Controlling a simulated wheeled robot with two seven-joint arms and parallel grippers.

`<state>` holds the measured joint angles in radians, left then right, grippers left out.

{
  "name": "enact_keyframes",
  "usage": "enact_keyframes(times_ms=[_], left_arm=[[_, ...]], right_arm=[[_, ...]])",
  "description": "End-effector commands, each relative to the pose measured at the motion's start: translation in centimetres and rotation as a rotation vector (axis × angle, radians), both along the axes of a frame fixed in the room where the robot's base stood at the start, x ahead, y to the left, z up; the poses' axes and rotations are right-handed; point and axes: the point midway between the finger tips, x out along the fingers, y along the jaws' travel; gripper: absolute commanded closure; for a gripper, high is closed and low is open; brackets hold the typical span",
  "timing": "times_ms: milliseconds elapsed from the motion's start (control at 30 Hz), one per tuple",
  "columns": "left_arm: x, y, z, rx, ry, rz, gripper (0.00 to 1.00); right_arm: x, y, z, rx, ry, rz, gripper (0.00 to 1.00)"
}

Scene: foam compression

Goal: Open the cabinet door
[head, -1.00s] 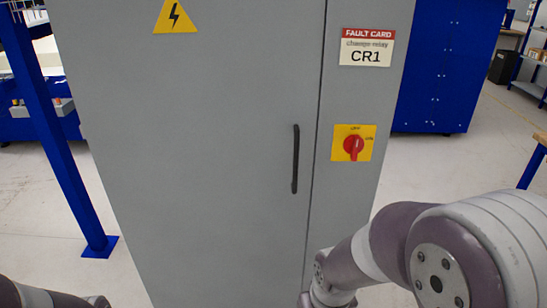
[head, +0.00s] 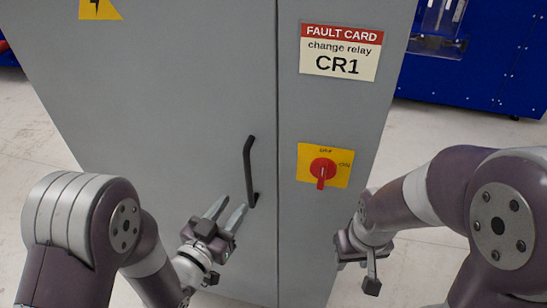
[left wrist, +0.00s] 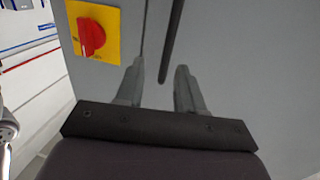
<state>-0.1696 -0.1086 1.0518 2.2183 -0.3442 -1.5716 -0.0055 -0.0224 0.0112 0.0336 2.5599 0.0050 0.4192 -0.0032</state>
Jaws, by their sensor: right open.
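The grey cabinet door (head: 180,110) is shut flush with its frame. Its black bar handle (head: 248,170) stands near the door's right edge; the handle (left wrist: 172,40) also shows in the left wrist view. My left gripper (head: 229,208) is open and empty, just left of the handle's lower end in the head view. In the left wrist view, the handle's end lies between the spread fingers (left wrist: 158,82), in line with the gap; I cannot tell whether they touch. My right gripper (head: 370,268) is open, low in front of the cabinet's right side.
A red rotary switch (head: 322,170) on a yellow plate sits right of the door seam. A fault card reading CR1 (head: 341,52) is above it. A blue cabinet (head: 480,75) stands behind at right. Pale floor is clear on both sides.

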Motion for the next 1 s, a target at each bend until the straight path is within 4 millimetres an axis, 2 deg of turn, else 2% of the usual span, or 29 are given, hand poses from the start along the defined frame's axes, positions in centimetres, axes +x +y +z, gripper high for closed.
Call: enact_keyframes(times_ms=[167, 400, 533, 733, 967, 1000], left_arm=[[2.2, -1.3, 0.7, -0.011, -0.018, -0.001, 0.62], [7.7, -4.3, 0.7, -0.009, -0.017, 0.001, 0.62], [9.6, -5.3, 0.5, -0.009, -0.017, 0.003, 0.62], [10.9, -6.1, 0.3, -0.009, -0.014, 0.003, 0.62], [11.0, -6.1, 0.2, -0.009, -0.016, 0.003, 0.62], [11.0, -6.1, 0.2, -0.009, -0.016, 0.003, 0.66]], right_arm=[[0.0, 0.0, 1.0, 0.000, 0.000, 0.001, 0.57], [0.0, 0.0, 2.7, 0.000, 0.000, 0.000, 0.57], [0.0, 0.0, 3.2, 0.000, -0.001, 0.000, 0.57], [0.0, 0.0, 3.4, 0.000, 0.000, 0.001, 0.57], [0.0, 0.0, 3.4, 0.000, 0.000, 0.001, 0.57], [0.0, 0.0, 3.4, 0.000, 0.000, 0.001, 0.57]])
